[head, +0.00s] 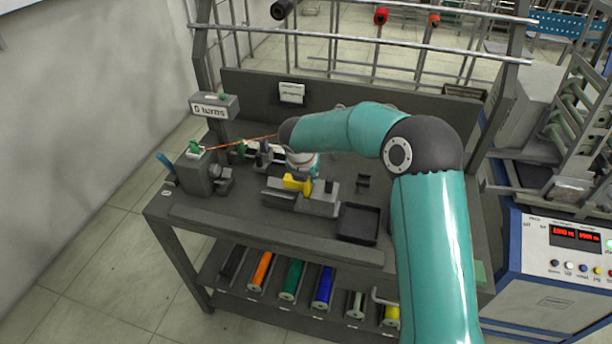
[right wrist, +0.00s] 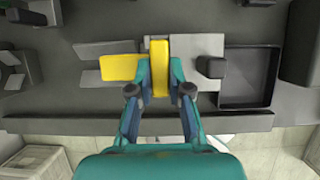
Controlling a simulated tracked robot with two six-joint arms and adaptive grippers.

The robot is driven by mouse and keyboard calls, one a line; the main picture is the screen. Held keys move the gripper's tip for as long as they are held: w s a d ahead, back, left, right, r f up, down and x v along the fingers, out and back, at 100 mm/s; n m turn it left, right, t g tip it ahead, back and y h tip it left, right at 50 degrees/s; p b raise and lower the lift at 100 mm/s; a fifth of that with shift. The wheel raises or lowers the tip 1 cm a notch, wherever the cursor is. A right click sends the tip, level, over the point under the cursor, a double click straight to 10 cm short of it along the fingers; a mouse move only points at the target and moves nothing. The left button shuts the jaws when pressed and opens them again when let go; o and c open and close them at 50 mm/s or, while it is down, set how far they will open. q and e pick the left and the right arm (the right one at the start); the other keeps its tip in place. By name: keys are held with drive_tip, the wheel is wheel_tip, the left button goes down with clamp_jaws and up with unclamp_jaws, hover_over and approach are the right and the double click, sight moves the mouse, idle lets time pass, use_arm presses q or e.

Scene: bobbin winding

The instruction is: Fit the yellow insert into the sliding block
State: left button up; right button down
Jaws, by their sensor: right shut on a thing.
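The yellow insert (right wrist: 160,55) is between the two fingers of my right gripper (right wrist: 161,72) in the right wrist view, and the gripper is shut on it. A flat yellow part (right wrist: 118,68) shows just left of the fingers; the left finger hides whether the two join. In the head view the yellow insert (head: 297,183) is at the grey fixture (head: 320,203) on the bench, below my right wrist. A light grey block (right wrist: 200,47) lies beside the insert in the wrist view. I cannot tell which part slides or whether the insert is seated. My left gripper is not in view.
A black open tray (head: 358,223) stands right of the fixture, with a small dark holder (head: 363,181) behind it. A winding unit (head: 198,175) with an orange strand stands at the left. Coloured spools (head: 292,280) lie on the lower shelf.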

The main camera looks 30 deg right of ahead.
drive_tip(key=shift+f, duration=0.15)
drive_tip(key=shift+f+b, duration=0.4)
drive_tip(key=shift+f, duration=0.15)
idle(0.5)
drive_tip(key=c, duration=1)
unclamp_jaws()
drive_tip(key=v, duration=1.2)
drive_tip(key=shift+a, duration=0.1)
